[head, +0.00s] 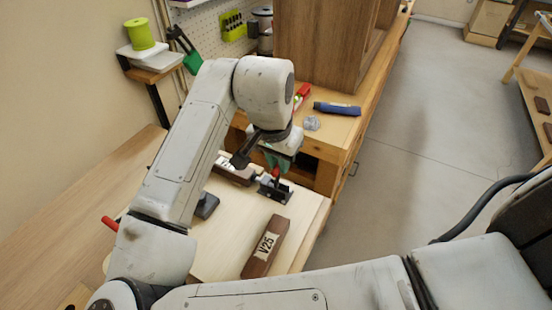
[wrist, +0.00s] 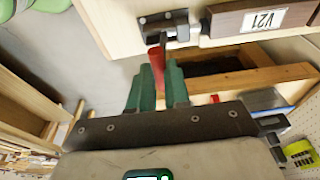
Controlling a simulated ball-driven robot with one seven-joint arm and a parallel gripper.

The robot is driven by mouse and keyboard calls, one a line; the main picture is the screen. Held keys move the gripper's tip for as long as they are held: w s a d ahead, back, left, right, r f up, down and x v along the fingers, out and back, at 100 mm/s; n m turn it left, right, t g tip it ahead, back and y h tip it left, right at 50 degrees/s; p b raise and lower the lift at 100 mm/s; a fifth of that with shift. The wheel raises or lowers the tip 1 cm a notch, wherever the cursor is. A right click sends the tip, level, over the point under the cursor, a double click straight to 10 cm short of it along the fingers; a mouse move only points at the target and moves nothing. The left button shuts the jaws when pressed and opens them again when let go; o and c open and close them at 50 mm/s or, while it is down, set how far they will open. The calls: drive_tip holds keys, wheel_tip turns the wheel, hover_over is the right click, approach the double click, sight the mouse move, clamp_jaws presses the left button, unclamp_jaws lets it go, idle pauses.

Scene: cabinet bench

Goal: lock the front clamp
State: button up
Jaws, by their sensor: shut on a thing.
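A toggle clamp with a dark metal base (head: 273,191) sits near the far right edge of the pale board. Its red handle (head: 276,173) rises toward my gripper. My gripper (head: 277,160) is above the clamp, fingers pointing down. In the wrist view the green fingers of my gripper (wrist: 157,68) are shut around the red handle (wrist: 156,56). The clamp's metal base (wrist: 165,24) shows beyond the fingertips, on the board's edge. Much of the handle is hidden between the fingers, and whether the clamp is locked is hard to tell.
A brown block marked V25 (head: 264,248) lies on the board (head: 225,235). A block marked V21 (wrist: 263,18) lies beside the clamp. Another red handle (head: 110,223) shows at the board's left. A blue item (head: 337,108) lies on the bench behind. Open floor is at right.

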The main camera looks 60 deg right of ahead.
drive_tip(key=shift+s+f, duration=0.1)
drive_tip(key=shift+s, duration=0.05)
drive_tip(key=shift+s+f, duration=0.15)
drive_tip(key=shift+s, duration=0.4)
drive_tip(key=shift+o, duration=0.2)
drive_tip(key=shift+s+f, duration=0.35)
drive_tip(key=shift+s, duration=0.15)
drive_tip(key=shift+s+f, duration=0.1)
drive_tip(key=shift+o, duration=0.2)
drive_tip(key=shift+s+f+b, duration=0.45)
drive_tip(key=shift+s, duration=0.05)
drive_tip(key=shift+f, duration=0.1)
drive_tip(key=shift+o, duration=0.2)
drive_tip(key=shift+s+f+b, duration=0.45)
drive_tip(key=shift+f+b, duration=0.05)
drive_tip(key=shift+f, duration=0.1)
